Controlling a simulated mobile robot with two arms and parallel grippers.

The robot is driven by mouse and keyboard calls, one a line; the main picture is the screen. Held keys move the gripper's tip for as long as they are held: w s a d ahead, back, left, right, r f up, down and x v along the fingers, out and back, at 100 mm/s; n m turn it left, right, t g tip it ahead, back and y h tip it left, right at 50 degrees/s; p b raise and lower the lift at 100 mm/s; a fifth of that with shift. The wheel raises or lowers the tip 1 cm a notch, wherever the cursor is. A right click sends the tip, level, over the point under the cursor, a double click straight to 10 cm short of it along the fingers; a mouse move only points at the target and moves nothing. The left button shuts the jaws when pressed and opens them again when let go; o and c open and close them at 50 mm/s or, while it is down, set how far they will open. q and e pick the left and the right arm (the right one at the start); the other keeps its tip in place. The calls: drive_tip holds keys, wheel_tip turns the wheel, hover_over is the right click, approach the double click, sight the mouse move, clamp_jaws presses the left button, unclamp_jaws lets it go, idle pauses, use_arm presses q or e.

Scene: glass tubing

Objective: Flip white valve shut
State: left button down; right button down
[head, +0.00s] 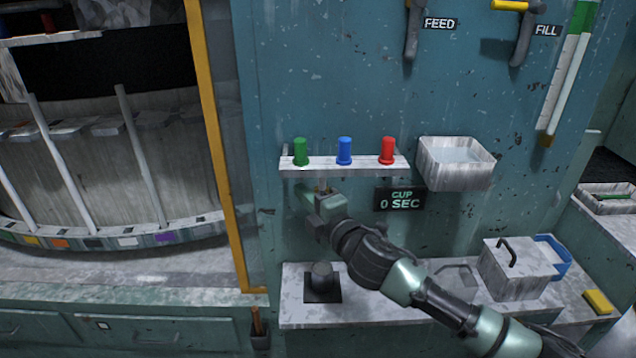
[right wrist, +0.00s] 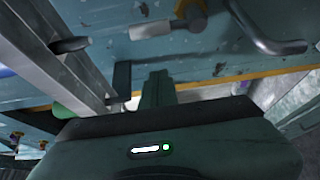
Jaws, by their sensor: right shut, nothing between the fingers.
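My right gripper (head: 312,194) is in the head view, shut and empty, just below the small cup shelf and close to the teal wall. Its narrow dark green fingers also show in the right wrist view (right wrist: 158,88). In the right wrist view a short white handle (right wrist: 150,29) sits on a grey fitting with an orange part, beyond the fingertips and apart from them. It may be the white valve; I cannot tell for sure. In the head view no white valve shows clearly; the arm and shelf may hide it. My left gripper is not in view.
The shelf (head: 343,169) holds green (head: 300,151), blue (head: 344,151) and red (head: 387,150) cups. FEED (head: 412,35) and FILL (head: 522,40) levers are above. A lidded box (head: 518,270) stands on the lower ledge.

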sight(322, 185)
drive_tip(key=w+d+p, duration=0.2)
drive_tip(key=d, duration=0.1)
drive_tip(key=shift+w, duration=0.1)
idle(0.3)
drive_tip(key=shift+d, duration=0.1)
